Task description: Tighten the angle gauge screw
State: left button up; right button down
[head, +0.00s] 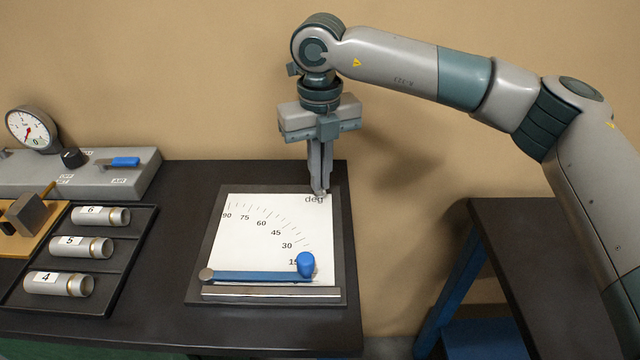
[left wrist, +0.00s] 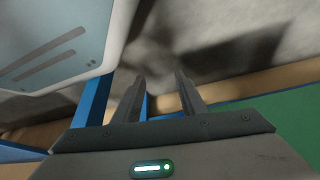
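The angle gauge (head: 213,240) is a dark plate with a white degree scale (head: 265,220), lying on the dark table. Its blue swing arm (head: 255,275) lies along the bottom of the scale, near the low marks. A round grey screw head (head: 206,274) sits at the arm's left end, and a blue knob (head: 305,264) stands at its right end. My right gripper (head: 320,192) points down near the gauge's top right corner, fingertips together, holding nothing visible. My left gripper shows only in the left wrist view (left wrist: 160,78), open and empty.
Left of the gauge, a black tray (head: 140,235) holds grey cylinders numbered 4, 5 and 6. Behind it are a grey fixture (head: 85,178) with a blue handle and a dial gauge (head: 32,128). A gap separates this table from another dark table (head: 530,240) at right.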

pick_arm(q)
jog(key=s+a+f+g+b, duration=0.2)
jog(key=s+a+b, duration=0.1)
pick_arm(e)
jog(key=m, duration=0.2)
jog(key=shift+w+r+m, duration=0.1)
jog(key=shift+m, duration=0.3)
jog(key=m+b, duration=0.2)
jog(key=shift+m, duration=0.3)
jog(key=m+b, duration=0.3)
jog(key=shift+r+m, duration=0.1)
jog(key=shift+m, duration=0.2)
pick_arm(q)
notch_tip(320, 180, up, 17)
jog(key=w+d, duration=0.1)
jog(key=w, duration=0.1)
jog(key=shift+f+y, duration=0.2)
jog(key=shift+y, duration=0.1)
pick_arm(e)
jog(key=shift+r, duration=0.1)
pick_arm(q)
jog(key=shift+w+d, duration=0.1)
pick_arm(e)
jog(key=c, duration=2)
grip_release()
